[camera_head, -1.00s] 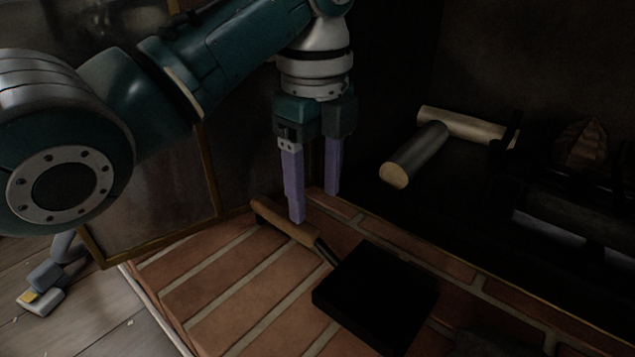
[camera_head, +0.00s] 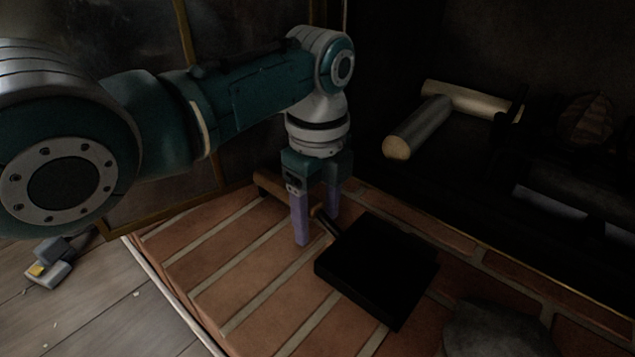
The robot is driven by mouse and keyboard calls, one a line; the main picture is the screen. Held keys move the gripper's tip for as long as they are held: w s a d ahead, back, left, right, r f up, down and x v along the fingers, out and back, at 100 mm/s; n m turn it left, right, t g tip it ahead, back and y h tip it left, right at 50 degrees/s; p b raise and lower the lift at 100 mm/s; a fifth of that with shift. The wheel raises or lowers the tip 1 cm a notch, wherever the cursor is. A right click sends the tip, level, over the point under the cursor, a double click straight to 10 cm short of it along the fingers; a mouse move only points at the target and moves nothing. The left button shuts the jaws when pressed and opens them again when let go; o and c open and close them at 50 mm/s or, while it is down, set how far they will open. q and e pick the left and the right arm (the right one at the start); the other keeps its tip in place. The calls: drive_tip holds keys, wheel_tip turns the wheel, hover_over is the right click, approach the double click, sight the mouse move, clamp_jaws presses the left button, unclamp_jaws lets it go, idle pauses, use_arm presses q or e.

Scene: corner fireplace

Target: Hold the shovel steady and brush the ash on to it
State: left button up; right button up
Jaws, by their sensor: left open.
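The shovel lies on the brick hearth, its black square pan (camera_head: 375,270) towards the right and its wooden handle (camera_head: 270,184) pointing back left. My left gripper (camera_head: 317,229) points down with its two purple fingers apart, one on each side of the handle near the black neck. The fingers hide part of the handle, and I cannot tell whether they touch it. A grey rounded mound, seemingly the ash (camera_head: 497,328), lies on the bricks at the bottom right, cut by the frame edge. No brush shows. My right gripper is out of view.
Cut logs (camera_head: 418,127) lie in the dark fireplace behind the hearth. A framed glass screen (camera_head: 165,200) stands at the back left. The front bricks (camera_head: 220,285) left of the pan are clear. A small grey object (camera_head: 50,265) is on the wooden floor.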

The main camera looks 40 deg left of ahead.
use_arm(q)
drive_tip(key=shift+c, duration=0.3)
clamp_jaws()
idle(0.4)
